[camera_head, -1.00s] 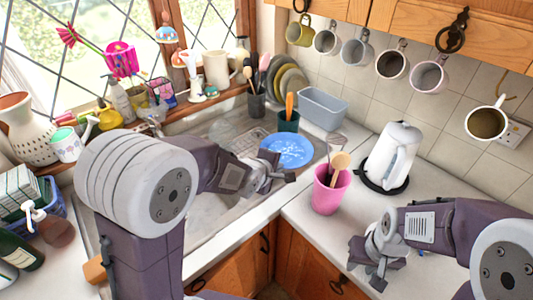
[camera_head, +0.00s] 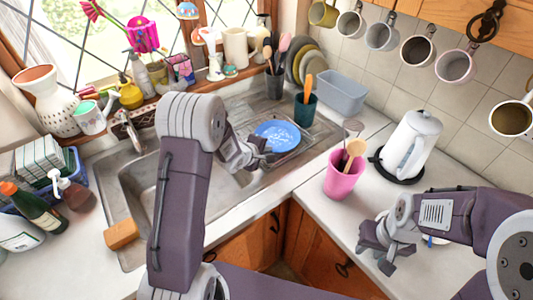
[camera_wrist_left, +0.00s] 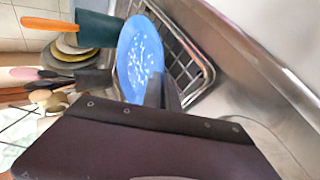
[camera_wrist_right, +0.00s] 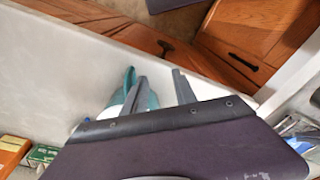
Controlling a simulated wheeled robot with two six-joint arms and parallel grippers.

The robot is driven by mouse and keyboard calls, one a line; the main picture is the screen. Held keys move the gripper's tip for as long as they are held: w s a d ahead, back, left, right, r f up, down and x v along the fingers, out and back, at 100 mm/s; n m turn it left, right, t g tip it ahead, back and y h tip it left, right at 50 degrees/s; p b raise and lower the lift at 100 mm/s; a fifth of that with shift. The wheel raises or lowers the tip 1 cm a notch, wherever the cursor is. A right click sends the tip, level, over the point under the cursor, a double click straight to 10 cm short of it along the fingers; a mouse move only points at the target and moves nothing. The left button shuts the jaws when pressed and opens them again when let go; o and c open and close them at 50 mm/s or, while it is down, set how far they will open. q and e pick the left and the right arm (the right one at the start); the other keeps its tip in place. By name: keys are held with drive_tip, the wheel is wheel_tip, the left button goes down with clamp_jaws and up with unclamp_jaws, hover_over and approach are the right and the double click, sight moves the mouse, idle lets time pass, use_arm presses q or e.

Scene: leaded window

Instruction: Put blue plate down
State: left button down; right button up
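The blue plate (camera_head: 278,136) with pale marks is over the wire rack beside the sink. In the left wrist view the plate (camera_wrist_left: 140,60) reaches down between my left gripper's close-set fingers (camera_wrist_left: 163,92), which look shut on its edge. My left gripper (camera_head: 258,156) is at the plate's near left edge in the head view. Whether the plate touches the rack is unclear. My right gripper (camera_head: 378,252) is low over the right counter. Its fingers (camera_wrist_right: 163,88) are apart, with a teal and white thing (camera_wrist_right: 130,90) below them.
A teal cup (camera_head: 304,108) with a wooden-handled utensil stands just behind the plate. The sink basin (camera_head: 140,185) lies to its left. A pink cup (camera_head: 343,178) and white kettle (camera_head: 412,145) stand on the right counter. Stacked plates (camera_head: 307,62) and a pale blue tub (camera_head: 341,92) are behind.

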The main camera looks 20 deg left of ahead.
use_arm(q)
drive_tip(key=shift+w+f, duration=0.15)
drive_tip(key=shift+f, duration=0.55)
use_arm(e)
drive_tip(key=shift+w+a+f, duration=0.1)
drive_tip(key=shift+f, duration=0.05)
use_arm(q)
drive_tip(key=shift+f, duration=0.1)
drive_tip(key=c, duration=1.9)
unclamp_jaws()
drive_tip(key=shift+c, duration=0.2)
